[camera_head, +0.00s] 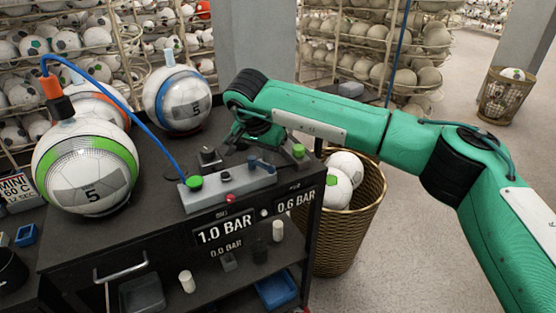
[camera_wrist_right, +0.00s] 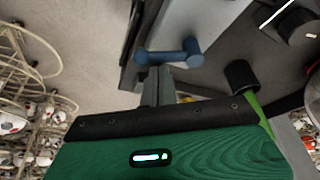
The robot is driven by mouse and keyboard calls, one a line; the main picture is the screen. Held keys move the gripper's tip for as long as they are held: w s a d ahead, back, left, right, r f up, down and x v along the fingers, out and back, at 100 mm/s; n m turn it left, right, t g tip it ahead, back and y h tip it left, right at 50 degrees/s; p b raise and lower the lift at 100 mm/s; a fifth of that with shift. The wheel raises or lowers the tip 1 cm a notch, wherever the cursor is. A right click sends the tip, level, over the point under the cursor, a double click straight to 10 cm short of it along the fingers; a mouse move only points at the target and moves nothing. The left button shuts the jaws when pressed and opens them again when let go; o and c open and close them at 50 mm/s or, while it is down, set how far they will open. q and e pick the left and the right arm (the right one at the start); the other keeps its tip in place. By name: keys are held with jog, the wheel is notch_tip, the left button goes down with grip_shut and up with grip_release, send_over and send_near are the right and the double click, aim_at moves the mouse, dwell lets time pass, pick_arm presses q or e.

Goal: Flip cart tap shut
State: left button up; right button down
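The blue tap handle (camera_head: 262,165) sits on the grey valve block (camera_head: 232,187) at the right part of the black cart's top. In the right wrist view the blue tap handle (camera_wrist_right: 168,52) lies crosswise just beyond my fingertips. My right gripper (camera_head: 254,152) reaches over the block from the right, largely hidden behind its own wrist in the head view. In the wrist view its grey fingers (camera_wrist_right: 157,84) are together with nothing visible between them. They are close to the handle; I cannot tell whether they touch it. My left gripper is not in view.
A green-banded ball (camera_head: 85,168) and a blue-banded ball (camera_head: 180,98) stand on the cart (camera_head: 110,245). A blue hose (camera_head: 135,118) runs to the block. A green knob (camera_head: 195,182) and red button (camera_head: 230,198) are on it. A wicker basket (camera_head: 350,220) with balls stands right of the cart.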

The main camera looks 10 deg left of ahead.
jog(key=shift+s+a+f+b, duration=0.1)
jog(key=shift+s+a+b, duration=0.1)
jog(key=shift+s+b, duration=0.15)
jog(key=shift+w+a, duration=0.55)
jog(key=shift+a, duration=0.1)
